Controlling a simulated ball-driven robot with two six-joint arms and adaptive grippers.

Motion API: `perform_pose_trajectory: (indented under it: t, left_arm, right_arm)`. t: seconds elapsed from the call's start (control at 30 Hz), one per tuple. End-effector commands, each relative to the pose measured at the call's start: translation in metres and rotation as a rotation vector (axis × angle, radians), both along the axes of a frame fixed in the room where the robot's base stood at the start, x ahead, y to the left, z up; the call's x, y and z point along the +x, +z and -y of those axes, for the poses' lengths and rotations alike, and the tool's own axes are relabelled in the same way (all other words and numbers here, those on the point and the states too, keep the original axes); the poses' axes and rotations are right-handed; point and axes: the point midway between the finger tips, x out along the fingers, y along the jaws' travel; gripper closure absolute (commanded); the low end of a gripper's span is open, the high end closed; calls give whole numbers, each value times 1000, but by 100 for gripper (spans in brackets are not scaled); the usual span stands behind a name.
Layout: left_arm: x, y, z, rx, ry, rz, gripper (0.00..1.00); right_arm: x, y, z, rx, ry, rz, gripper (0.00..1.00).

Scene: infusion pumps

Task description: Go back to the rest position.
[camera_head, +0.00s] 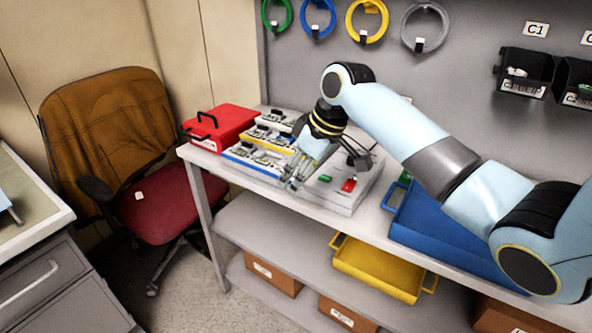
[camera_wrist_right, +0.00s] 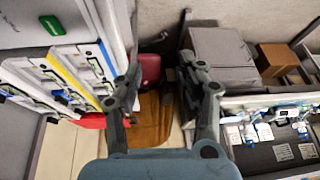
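My right arm, light blue, comes in from the right in the head view and reaches over the workbench (camera_head: 372,205). My right gripper (camera_head: 293,184) is over the bench beside the row of device boards (camera_head: 262,156). In the right wrist view the two fingers of this gripper (camera_wrist_right: 163,78) are spread apart. Nothing is held between them; the chair and floor show through the gap. My left gripper is in neither view.
A red case (camera_head: 222,126) stands at the bench's left end. A raised grey panel with a red and a green block (camera_head: 325,178) is by the gripper. A blue tray (camera_head: 430,222) lies under my arm. Bins (camera_head: 524,76) and coiled tubing hang behind. A chair (camera_head: 160,212) stands left.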

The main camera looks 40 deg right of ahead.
Motion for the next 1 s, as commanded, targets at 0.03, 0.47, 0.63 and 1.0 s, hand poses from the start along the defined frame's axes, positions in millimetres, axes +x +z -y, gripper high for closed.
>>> perform_pose_trajectory:
  t: [0.03, 0.47, 0.63, 1.0]
  left_arm:
    - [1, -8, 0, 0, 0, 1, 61]
    - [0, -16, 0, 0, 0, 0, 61]
    - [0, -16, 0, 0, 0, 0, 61]
    - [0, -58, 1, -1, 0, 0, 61]
  right_arm:
    - [-1, -9, 0, -2, 6, 0, 61]
    - [-6, -19, -1, -2, 33, 1, 61]
    - [-6, -19, -1, -3, 32, 1, 61]
    - [-62, -127, -14, 25, 24, -143, 61]
